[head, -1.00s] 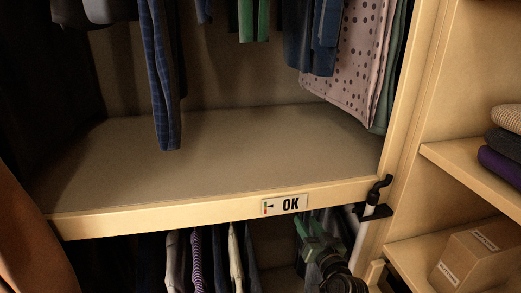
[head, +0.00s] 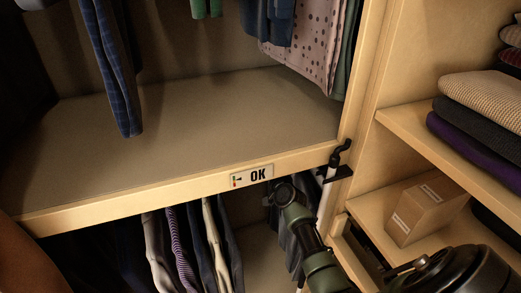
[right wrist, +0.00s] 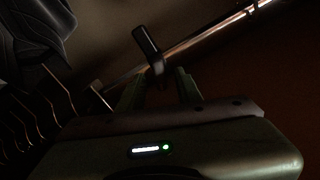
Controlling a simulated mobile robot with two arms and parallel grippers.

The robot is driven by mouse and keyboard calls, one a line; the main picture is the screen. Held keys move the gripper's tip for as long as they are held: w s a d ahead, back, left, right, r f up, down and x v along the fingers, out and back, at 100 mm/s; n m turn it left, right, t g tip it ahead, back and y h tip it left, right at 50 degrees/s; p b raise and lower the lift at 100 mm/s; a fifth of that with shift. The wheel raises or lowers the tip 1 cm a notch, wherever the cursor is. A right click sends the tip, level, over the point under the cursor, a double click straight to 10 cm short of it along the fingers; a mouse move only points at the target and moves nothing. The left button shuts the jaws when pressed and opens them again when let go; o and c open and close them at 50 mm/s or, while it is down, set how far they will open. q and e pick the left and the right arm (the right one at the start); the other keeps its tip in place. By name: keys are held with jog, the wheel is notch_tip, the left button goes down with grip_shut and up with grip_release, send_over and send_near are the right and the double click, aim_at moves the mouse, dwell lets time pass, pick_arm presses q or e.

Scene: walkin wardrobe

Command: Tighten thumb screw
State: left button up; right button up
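A black crank-shaped piece (head: 340,152) sits on top of a white upright rod (head: 327,195) at the right end of the shelf's front edge; I cannot tell if it is the thumb screw. In the right wrist view a dark, tilted handle-like piece (right wrist: 148,44) stands just beyond my right gripper (right wrist: 160,76), its lower end near the gap between the fingers. The fingers are apart; contact is not visible. In the head view my right arm reaches up under the shelf edge and the fingers are hidden. My left gripper is out of view.
A cardboard box (head: 428,208) and folded knitwear (head: 480,100) lie on right-hand shelves. A metal rail (right wrist: 215,32) crosses the wrist view.

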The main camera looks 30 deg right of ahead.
grip_shut()
